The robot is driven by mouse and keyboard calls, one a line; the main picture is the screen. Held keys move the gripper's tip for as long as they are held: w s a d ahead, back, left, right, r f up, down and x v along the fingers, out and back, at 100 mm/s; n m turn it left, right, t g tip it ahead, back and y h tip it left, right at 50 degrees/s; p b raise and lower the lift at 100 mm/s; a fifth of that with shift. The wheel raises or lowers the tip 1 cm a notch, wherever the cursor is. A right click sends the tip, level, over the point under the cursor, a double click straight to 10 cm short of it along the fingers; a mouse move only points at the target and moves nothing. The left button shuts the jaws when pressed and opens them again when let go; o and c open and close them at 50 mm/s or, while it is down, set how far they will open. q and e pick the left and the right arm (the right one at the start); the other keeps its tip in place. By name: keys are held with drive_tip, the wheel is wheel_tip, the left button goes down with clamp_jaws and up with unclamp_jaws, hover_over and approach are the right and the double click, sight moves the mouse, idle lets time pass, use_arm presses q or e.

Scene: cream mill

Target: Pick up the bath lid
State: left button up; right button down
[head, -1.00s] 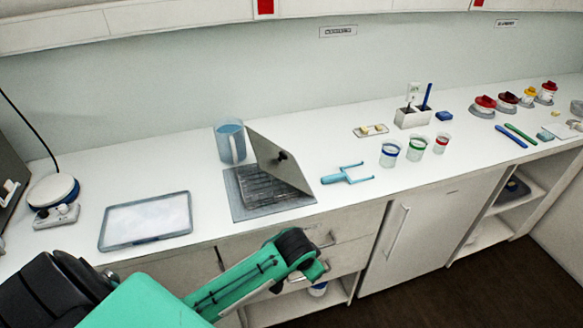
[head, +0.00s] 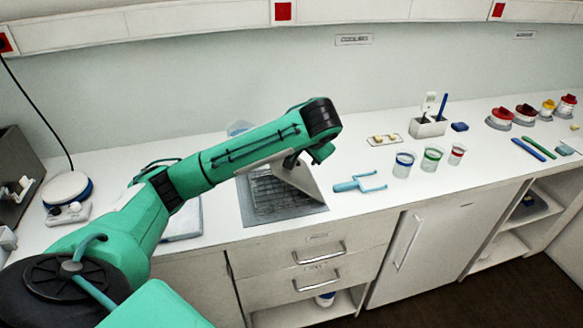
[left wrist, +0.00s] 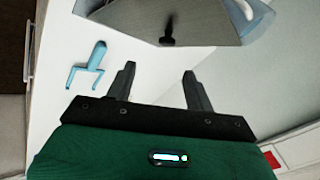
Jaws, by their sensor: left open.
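The bath lid (head: 304,181) is a pale grey plate standing tilted over the bath (head: 288,213), a dark steel basin set in the counter. In the left wrist view the lid (left wrist: 130,16) fills the top middle, with its black knob (left wrist: 167,32) pointing toward me. My left gripper (left wrist: 160,70) is open and empty, its two fingers apart, with the knob a little beyond the fingertips and not between them. In the head view my left arm passes above the bath and hides part of the lid and its knob. My right gripper is not in view.
A blue forked tool (head: 358,185) lies right of the bath. Several colour-banded cups, such as one with a blue band (head: 403,165), stand further right. A blue jug (head: 238,127) behind and a tray (head: 184,222) at left are partly hidden by my arm.

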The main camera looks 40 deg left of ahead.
use_arm(q)
drive_tip(key=p, duration=0.2)
hover_over(300, 176)
wheel_tip(300, 176, down, 6)
drive_tip(key=shift+r, duration=0.1)
drive_tip(key=p+x, duration=0.1)
drive_tip(key=x, duration=0.3)
drive_tip(key=shift+a+f, duration=0.3)
drive_tip(key=shift+f, duration=0.05)
drive_tip(key=shift+w+a+f, duration=0.1)
drive_tip(key=shift+w+f, duration=0.1)
drive_tip(key=shift+f, duration=0.1)
drive_tip(key=shift+c, duration=0.4)
drive_tip(key=c, duration=0.9)
